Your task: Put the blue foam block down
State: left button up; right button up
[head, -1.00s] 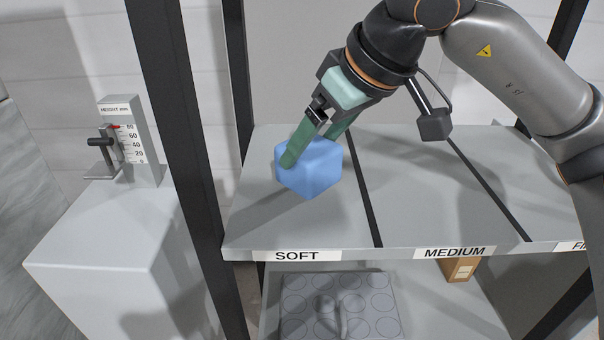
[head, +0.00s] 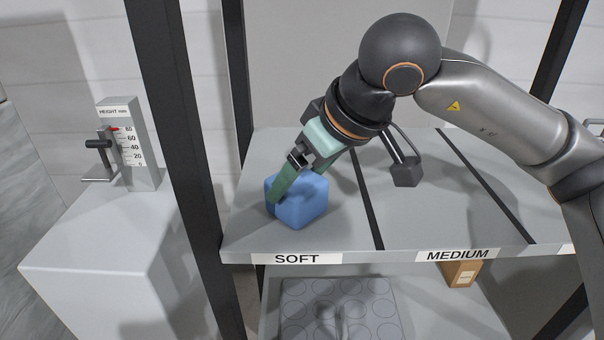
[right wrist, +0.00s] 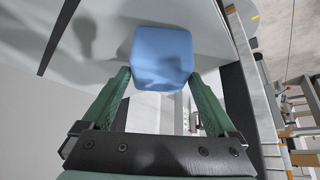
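The blue foam block (head: 298,203) is between the green fingers of my right gripper (head: 299,187), over the SOFT section of the grey shelf (head: 350,240). In the right wrist view the block (right wrist: 162,55) fills the space between the two fingertips (right wrist: 160,76), which press on its sides. The block is low, at or just above the shelf surface; I cannot tell whether it touches. The SOFT label (head: 297,259) is on the shelf edge in front of it. My left gripper is not in view.
Dark divider strips (head: 367,200) separate the SOFT section from the MEDIUM section (head: 458,254). A black upright post (head: 183,150) stands left of the shelf. A height gauge (head: 128,145) sits on a grey pedestal (head: 100,240). A cardboard box (head: 460,273) is on the lower shelf.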

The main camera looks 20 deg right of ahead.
jog(key=shift+o, duration=0.3)
jog(key=shift+s+r, duration=0.1)
jog(key=shift+r, duration=0.35)
jog(key=p+v, duration=0.1)
jog(key=v, duration=1)
jog(key=shift+r+p, duration=0.2)
jog(key=shift+p, duration=0.2)
jog(key=shift+s+d, duration=0.1)
